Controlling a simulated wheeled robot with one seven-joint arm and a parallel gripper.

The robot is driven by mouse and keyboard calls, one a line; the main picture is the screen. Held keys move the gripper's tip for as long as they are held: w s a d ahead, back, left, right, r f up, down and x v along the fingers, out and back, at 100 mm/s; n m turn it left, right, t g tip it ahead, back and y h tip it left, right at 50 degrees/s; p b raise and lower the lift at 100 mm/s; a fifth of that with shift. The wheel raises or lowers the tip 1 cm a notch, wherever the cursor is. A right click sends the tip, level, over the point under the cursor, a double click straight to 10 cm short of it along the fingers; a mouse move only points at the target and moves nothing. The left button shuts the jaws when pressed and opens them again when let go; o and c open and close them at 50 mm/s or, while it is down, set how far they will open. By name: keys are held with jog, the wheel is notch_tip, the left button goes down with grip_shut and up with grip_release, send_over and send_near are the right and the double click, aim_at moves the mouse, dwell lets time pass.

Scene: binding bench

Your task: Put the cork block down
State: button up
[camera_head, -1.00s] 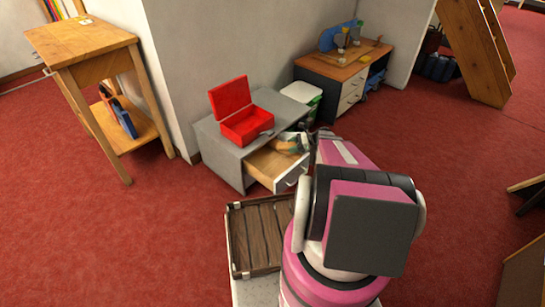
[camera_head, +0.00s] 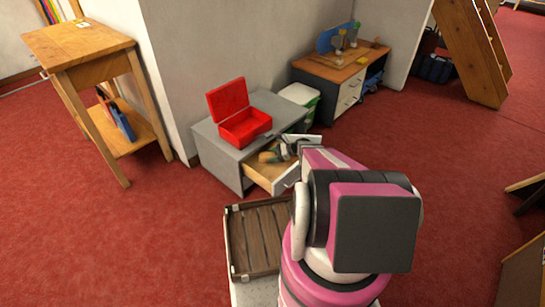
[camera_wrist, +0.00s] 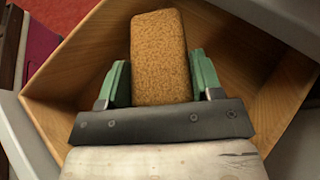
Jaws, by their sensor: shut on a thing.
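The cork block (camera_wrist: 160,50) is a tan speckled oblong between the two green fingers of my gripper (camera_wrist: 160,80) in the wrist view. My gripper is shut on it. The block also shows in the head view (camera_head: 267,157), at the open drawer (camera_head: 262,176) of the grey cabinet (camera_head: 219,152). The wooden drawer floor and walls surround the block in the wrist view. I cannot tell whether the block touches the drawer floor. My arm hides the right part of the drawer.
An open red box (camera_head: 244,125) stands on the cabinet top. A slatted wooden tray (camera_head: 256,238) is in front of the cabinet. A wooden side table (camera_head: 85,42) stands at the left, a desk (camera_head: 340,70) behind. Red carpet is clear at the left.

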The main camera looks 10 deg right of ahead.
jog(key=shift+f, duration=0.4)
jog(key=shift+f, duration=0.2)
jog(key=o, duration=0.9)
jog(key=shift+r, duration=0.1)
